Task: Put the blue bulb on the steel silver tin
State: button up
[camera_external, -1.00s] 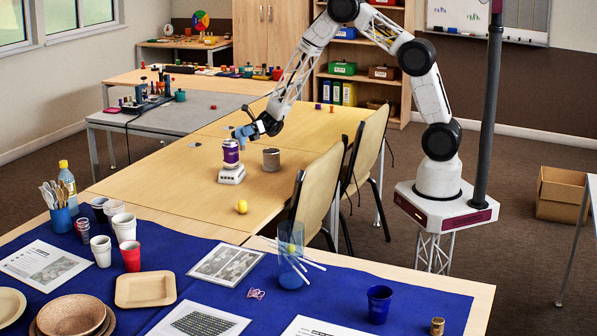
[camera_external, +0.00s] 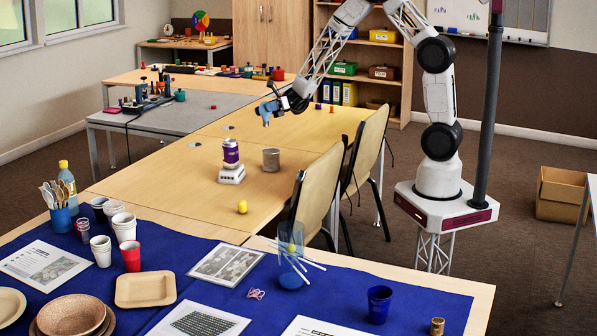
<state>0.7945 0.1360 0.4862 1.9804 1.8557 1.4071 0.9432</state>
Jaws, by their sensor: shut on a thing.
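The steel silver tin (camera_external: 271,162) stands upright on the wooden table, right of a purple and white can. My gripper (camera_external: 266,117) is in the air above the table, beyond the tin and apart from it. It is shut on a small light-blue thing (camera_external: 265,109), which looks like the blue bulb. The bulb's outline is too small to separate clearly from the fingers. Nothing is seen on top of the tin.
The purple and white can (camera_external: 231,151) stands on a white scale-like block (camera_external: 231,175) left of the tin. A yellow ball (camera_external: 242,207) lies nearer the camera. Two chairs (camera_external: 318,192) line the table's right side. The table left of the can is clear.

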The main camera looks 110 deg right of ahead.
jog(key=s+a+m+t+h, duration=0.1)
jog(key=s+a, duration=0.3)
jog(key=s, duration=0.4)
jog(key=s+a+h, duration=0.1)
jog(key=s+a, duration=0.4)
jog(key=s, duration=0.3)
jog(key=shift+w+d+f, duration=0.1)
jog(key=shift+d+f, duration=0.05)
jog(key=shift+f, duration=1.2)
jog(key=shift+w+d+f, duration=0.1)
jog(key=shift+f, duration=1.25)
jog(key=shift+w, duration=0.1)
send_over(270, 151)
jog(key=shift+f, duration=0.75)
jog(key=shift+m, duration=0.3)
jog(key=shift+f, duration=1.75)
jog(key=shift+f, duration=0.1)
jog(key=o, duration=0.7)
